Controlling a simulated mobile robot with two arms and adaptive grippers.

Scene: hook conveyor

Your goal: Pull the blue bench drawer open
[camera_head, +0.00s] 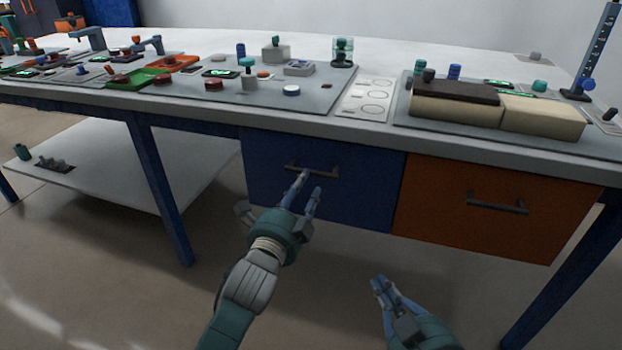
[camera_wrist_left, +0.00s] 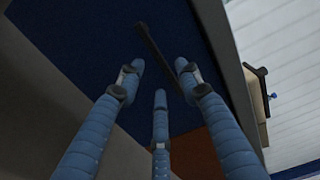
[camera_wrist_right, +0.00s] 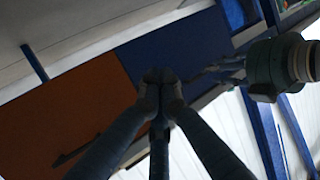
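The blue drawer (camera_head: 355,205) is under the bench top, and its front looks level with the orange drawer beside it. Its dark bar handle (camera_head: 328,174) is near the top of the front. My left gripper (camera_head: 310,183) is at the handle, with its fingers spread. In the left wrist view the dark handle (camera_wrist_left: 153,45) lies just beyond and between the open fingertips (camera_wrist_left: 159,75); contact cannot be told. My right gripper (camera_head: 379,283) is low in front of the drawers, away from them, its fingertips together and empty in the right wrist view (camera_wrist_right: 160,82).
An orange drawer (camera_head: 480,225) with a dark handle (camera_head: 497,203) is right of the blue one. The bench top carries boards with buttons and knobs, and a padded block (camera_head: 540,115). A bench leg (camera_head: 163,190) and lower shelf (camera_head: 110,165) are left. Floor in front is clear.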

